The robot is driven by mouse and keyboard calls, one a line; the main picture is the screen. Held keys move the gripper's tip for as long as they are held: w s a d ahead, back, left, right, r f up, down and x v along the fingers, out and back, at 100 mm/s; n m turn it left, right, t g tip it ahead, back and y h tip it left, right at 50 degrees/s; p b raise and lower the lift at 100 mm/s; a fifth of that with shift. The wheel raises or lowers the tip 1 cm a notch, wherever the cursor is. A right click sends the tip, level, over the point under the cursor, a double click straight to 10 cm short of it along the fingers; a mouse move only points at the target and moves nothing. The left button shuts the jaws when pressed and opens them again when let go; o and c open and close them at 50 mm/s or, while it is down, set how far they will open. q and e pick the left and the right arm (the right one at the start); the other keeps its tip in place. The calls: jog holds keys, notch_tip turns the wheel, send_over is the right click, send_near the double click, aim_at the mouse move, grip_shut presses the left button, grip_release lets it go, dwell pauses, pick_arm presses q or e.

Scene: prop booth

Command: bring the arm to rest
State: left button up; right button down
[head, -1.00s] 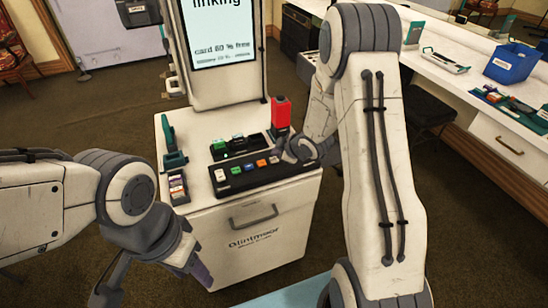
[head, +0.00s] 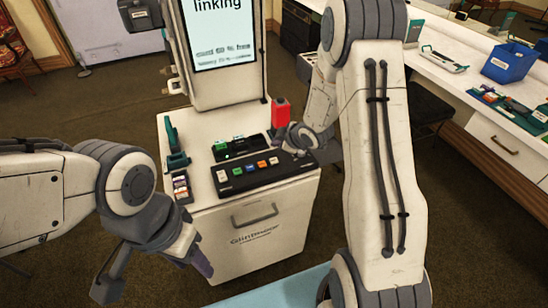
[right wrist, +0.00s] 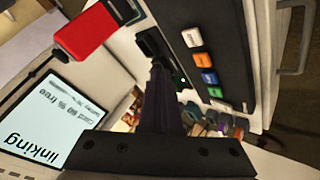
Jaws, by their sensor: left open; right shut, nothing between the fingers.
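My right arm reaches over the white cabinet (head: 260,245). In the head view its gripper (head: 283,146) is small and partly hidden beside the black button panel (head: 238,184). In the right wrist view the right gripper's dark fingers (right wrist: 158,68) are shut together with nothing between them. The panel, with white, orange, blue and green buttons, lies to their right there. My left gripper (head: 155,276) is at the lower left of the head view, in front of the cabinet, open and empty.
A red block-like object (head: 280,112) stands at the cabinet's back right, close to my right wrist. A screen (head: 219,35) rises behind. A teal-handled tool (head: 173,148) stands at the left. A counter with a blue bin (head: 510,63) runs along the right.

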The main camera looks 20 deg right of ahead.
jog(key=shift+a, duration=0.1)
dwell(0.6)
jog(key=s+a+r+m+g+h, duration=0.1)
jog(key=s+a+r+g, duration=0.1)
jog(key=s+a+r, duration=0.35)
jog(key=s+a+r+m+g, duration=0.2)
jog(key=s+a+r, duration=0.1)
jog(key=s+a, duration=0.45)
jog(key=s+a+r+g, duration=0.2)
jog(key=s, duration=0.9)
jog(key=s+a+r+m+g, duration=0.1)
jog(key=s+a+r+g, duration=0.1)
jog(key=s, duration=0.9)
jog(key=shift+s+a+r+m+g, duration=0.35)
jog(key=shift+a+g, duration=0.15)
jog(key=shift+a, duration=0.1)
